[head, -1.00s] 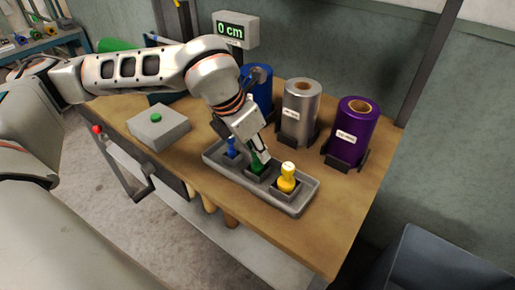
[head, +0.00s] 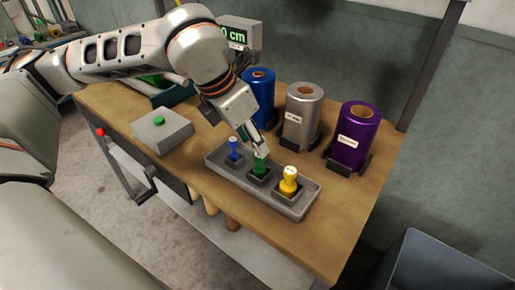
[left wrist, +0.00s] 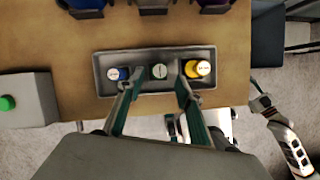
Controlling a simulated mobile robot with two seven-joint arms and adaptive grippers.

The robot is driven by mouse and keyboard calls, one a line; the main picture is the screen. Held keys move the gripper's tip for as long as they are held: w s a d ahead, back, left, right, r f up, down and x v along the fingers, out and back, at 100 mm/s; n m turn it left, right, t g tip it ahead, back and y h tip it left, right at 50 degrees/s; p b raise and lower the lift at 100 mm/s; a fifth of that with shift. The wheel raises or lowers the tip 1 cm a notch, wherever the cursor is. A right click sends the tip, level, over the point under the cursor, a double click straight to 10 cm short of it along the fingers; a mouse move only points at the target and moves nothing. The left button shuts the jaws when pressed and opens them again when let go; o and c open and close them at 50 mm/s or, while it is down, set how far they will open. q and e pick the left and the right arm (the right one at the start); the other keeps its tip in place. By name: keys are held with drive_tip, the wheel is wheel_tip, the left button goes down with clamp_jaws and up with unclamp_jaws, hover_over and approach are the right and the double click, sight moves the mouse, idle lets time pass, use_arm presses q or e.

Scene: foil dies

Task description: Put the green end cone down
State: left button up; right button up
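The green end cone (head: 259,166) stands upright in the middle socket of the grey tray (head: 305,203). It also shows from above in the left wrist view (left wrist: 159,72). My left gripper (head: 260,148) is just above it, pointing down. In the left wrist view the two fingers (left wrist: 155,90) are spread apart, with the cone between and beyond them and a gap on each side. A blue cone (head: 233,149) and a yellow cone (head: 289,180) stand in the sockets on either side. My right gripper (left wrist: 263,104) appears small at the right of the left wrist view; its fingers are unclear.
Blue (head: 258,100), silver (head: 302,115) and purple (head: 352,137) foil rolls stand behind the tray. A grey box with a green button (head: 160,121) is to the left. The wooden bench (head: 335,215) is clear right of the tray.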

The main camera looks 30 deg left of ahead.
use_arm(q)
drive_tip(key=d+v, duration=0.1)
drive_tip(key=v, duration=0.5)
drive_tip(key=shift+a, duration=0.5)
